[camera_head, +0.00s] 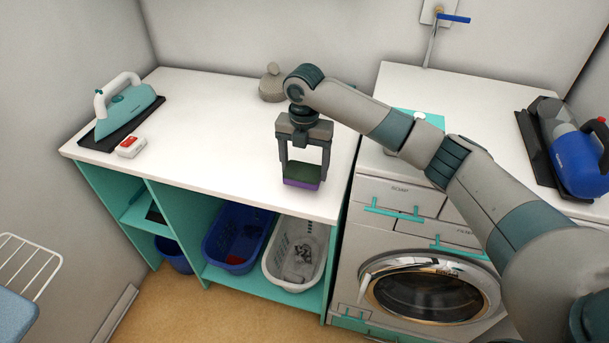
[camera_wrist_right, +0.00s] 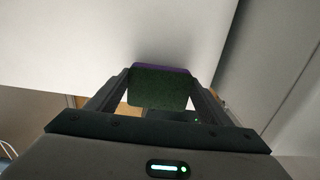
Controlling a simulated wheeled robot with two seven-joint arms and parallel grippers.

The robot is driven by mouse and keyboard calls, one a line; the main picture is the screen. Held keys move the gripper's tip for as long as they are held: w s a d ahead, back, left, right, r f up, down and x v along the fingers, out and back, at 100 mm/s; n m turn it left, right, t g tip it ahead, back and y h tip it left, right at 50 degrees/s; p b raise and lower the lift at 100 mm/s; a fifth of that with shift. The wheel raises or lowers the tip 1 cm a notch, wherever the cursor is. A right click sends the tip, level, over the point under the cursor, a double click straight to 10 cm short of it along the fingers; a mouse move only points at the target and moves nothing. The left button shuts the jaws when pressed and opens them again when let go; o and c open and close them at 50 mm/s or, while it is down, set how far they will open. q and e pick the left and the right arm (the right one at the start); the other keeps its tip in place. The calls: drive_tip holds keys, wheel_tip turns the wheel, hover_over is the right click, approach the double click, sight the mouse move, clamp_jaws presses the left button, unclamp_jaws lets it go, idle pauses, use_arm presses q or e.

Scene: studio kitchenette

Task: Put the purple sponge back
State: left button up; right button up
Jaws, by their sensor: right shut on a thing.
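The purple sponge (camera_head: 302,176) has a dark green scouring face and a purple layer. My right gripper (camera_head: 303,172) is shut on it and holds it at the front edge of the white counter, near its right end. In the right wrist view the sponge (camera_wrist_right: 160,88) sits between the two fingers of the right gripper (camera_wrist_right: 158,95), green face toward the camera and purple edge at the top. I cannot tell whether the sponge touches the counter. My left gripper is not in view.
An iron (camera_head: 125,107) on a dark mat and a small red-and-white box (camera_head: 131,146) stand on the white counter (camera_head: 215,120). A grey lidded pot (camera_head: 272,84) is at the back. Blue (camera_head: 236,240) and white (camera_head: 297,250) baskets sit below. A washing machine (camera_head: 425,290) and blue appliance (camera_head: 577,160) are right.

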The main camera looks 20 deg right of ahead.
sight(305, 176)
wheel_tip(305, 176, down, 3)
drive_tip(key=shift+r+p, duration=0.15)
drive_tip(key=shift+p, duration=0.35)
drive_tip(key=shift+f, duration=0.5)
drive_tip(key=shift+f, duration=0.15)
drive_tip(key=o, duration=1)
drive_tip(key=shift+c, duration=0.2)
wheel_tip(305, 176, up, 11)
drive_tip(key=b, duration=0.3)
drive_tip(key=shift+f+b, duration=0.2)
drive_tip(key=shift+b, duration=0.2)
drive_tip(key=shift+r, duration=0.9)
